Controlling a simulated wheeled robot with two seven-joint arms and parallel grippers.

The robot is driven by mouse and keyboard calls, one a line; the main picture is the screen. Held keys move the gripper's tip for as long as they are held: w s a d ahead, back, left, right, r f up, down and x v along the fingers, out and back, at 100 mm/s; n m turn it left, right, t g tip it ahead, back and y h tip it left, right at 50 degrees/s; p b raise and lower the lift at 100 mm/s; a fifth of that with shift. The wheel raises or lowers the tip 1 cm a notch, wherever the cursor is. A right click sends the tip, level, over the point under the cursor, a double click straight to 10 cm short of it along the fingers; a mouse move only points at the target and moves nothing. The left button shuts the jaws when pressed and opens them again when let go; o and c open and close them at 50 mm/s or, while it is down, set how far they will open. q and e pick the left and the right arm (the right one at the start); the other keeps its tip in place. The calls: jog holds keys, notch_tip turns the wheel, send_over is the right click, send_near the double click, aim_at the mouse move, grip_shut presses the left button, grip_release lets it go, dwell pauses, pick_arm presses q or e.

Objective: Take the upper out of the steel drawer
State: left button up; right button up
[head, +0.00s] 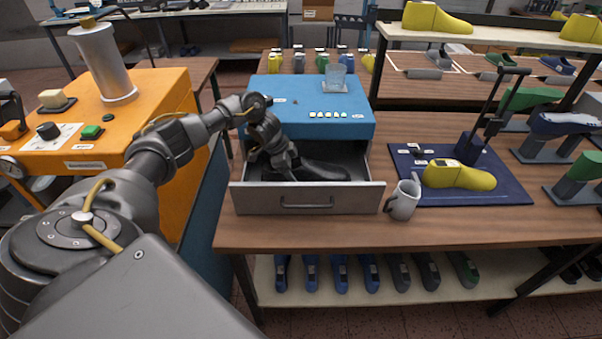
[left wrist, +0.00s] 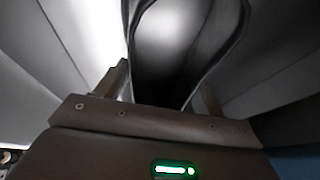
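The dark upper (head: 318,172) lies in the open steel drawer (head: 307,200) under the blue cabinet top, its toe pointing right. My left gripper (head: 285,172) reaches down into the drawer at the upper's left, heel end. In the left wrist view the dark upper (left wrist: 168,60) with its thin rim stands between the two fingers (left wrist: 162,95), very close to both. Whether the fingers press on it cannot be told. The gripper hides part of the upper's heel end in the head view. My right gripper is not in view.
The drawer's side and front walls stand close around the gripper. A grey mug (head: 403,200) stands by the drawer's right front corner. A yellow last (head: 460,177) is on the blue mat to the right.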

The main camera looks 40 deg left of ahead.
pick_arm(q)
jog(key=c, duration=0.5)
jog(key=shift+w+r, duration=0.1)
jog(key=shift+r, duration=0.65)
notch_tip(320, 180, up, 26)
jog(key=p, duration=0.2)
jog(key=shift+r+p, duration=0.2)
jog(key=shift+p, duration=0.2)
